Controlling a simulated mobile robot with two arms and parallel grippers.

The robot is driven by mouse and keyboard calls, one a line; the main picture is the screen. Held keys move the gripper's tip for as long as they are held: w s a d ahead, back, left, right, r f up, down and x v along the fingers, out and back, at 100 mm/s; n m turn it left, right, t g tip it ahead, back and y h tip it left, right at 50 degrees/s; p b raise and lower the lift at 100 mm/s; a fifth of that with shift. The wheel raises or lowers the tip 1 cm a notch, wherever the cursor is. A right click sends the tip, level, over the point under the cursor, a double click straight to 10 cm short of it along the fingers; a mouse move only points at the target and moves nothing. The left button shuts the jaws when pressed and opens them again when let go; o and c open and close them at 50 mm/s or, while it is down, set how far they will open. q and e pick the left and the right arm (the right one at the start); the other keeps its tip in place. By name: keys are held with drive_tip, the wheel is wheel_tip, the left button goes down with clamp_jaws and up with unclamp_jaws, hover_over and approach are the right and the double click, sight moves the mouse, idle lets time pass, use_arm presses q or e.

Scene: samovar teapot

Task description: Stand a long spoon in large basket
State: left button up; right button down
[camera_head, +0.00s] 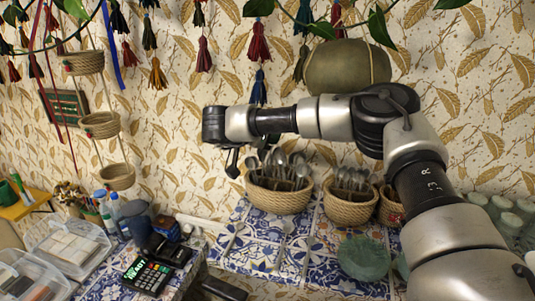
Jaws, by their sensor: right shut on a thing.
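The large basket (278,200) is woven and tan. It stands on the blue-and-white tiled table against the wall, with several metal spoons (280,165) upright in it, bowls up. My right arm reaches in from the right, above the baskets. Its gripper (234,172) points down at the upper left of the large basket, close to its rim. It is shut on a thin thing, apparently a long spoon, hardly distinguishable from the spoons behind. Several loose spoons (287,230) lie on the tiles in front of the basket. My left gripper is not in view.
Green glass dishes (363,257) sit at the table's front. A card terminal (148,273), bottles and clear boxes (68,245) fill the left counter. Hanging baskets (100,125) and tassels hang above.

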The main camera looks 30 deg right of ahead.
sight(267, 154)
drive_tip(key=shift+w+f+b, duration=0.15)
drive_tip(key=shift+f+b, duration=0.35)
drive_tip(key=shift+f, duration=0.15)
wheel_tip(267, 154, down, 4)
drive_tip(key=b, duration=0.3)
drive_tip(key=shift+f+b, duration=0.2)
drive_tip(key=shift+b, duration=0.2)
wheel_tip(267, 154, down, 5)
drive_tip(key=shift+r+b, duration=0.1)
drive_tip(key=shift+b, duration=0.75)
drive_tip(key=c, duration=1.1)
unclamp_jaws()
